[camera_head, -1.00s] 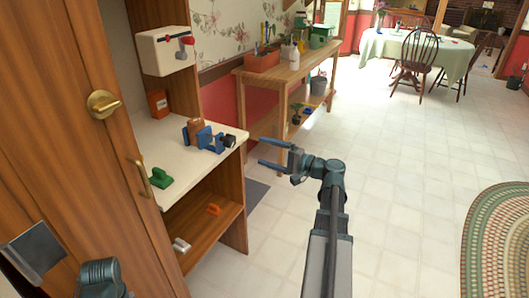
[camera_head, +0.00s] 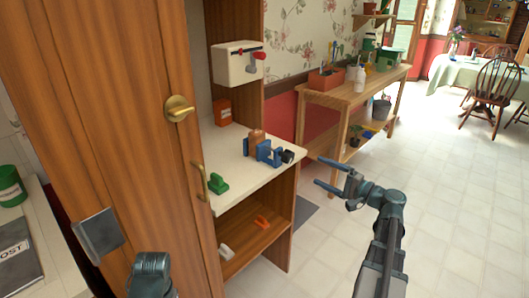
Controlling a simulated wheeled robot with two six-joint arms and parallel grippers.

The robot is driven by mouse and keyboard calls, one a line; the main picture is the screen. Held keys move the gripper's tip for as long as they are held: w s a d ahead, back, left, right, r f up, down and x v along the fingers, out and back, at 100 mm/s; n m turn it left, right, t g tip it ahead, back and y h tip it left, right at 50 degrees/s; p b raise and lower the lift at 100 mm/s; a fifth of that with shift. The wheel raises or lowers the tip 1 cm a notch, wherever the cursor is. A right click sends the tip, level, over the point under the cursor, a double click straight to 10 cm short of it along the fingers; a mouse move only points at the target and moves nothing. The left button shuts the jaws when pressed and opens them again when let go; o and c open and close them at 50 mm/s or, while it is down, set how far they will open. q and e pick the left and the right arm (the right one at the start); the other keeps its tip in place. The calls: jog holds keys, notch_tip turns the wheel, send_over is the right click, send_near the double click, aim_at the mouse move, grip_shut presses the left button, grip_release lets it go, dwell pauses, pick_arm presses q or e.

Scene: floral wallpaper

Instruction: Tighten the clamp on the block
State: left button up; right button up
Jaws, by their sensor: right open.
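A blue clamp (camera_head: 266,153) with a dark round knob (camera_head: 287,156) at its right end sits on the white counter (camera_head: 236,187) of the wooden cabinet. A brown block (camera_head: 256,137) stands at the clamp's left part, beside or between its jaws; I cannot tell how tightly it is held. My right gripper (camera_head: 326,174) is open and empty, in front of the counter's right end and apart from the clamp, its fingers pointing left. My left arm (camera_head: 151,272) shows at the bottom left; its gripper fingers cannot be made out.
A green tool (camera_head: 218,181) and an orange box (camera_head: 222,112) stand on the counter. A white box with a red lever (camera_head: 240,63) is mounted above. A lower shelf (camera_head: 250,238) holds small items. A wooden bench (camera_head: 350,93) stands behind. Floor (camera_head: 450,200) is clear at right.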

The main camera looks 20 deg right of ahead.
aim_at(291, 158)
jog(key=n, duration=1.8)
jog(key=shift+s+r, duration=0.15)
jog(key=shift+s, duration=0.2)
jog(key=shift+w, duration=0.1)
jog(key=x, duration=1.3)
jog(key=shift+w+a, duration=0.15)
jog(key=shift+w, duration=0.15)
jog(key=c, duration=1.4)
jog(key=shift+o, duration=0.2)
jog(key=shift+m, duration=2.3)
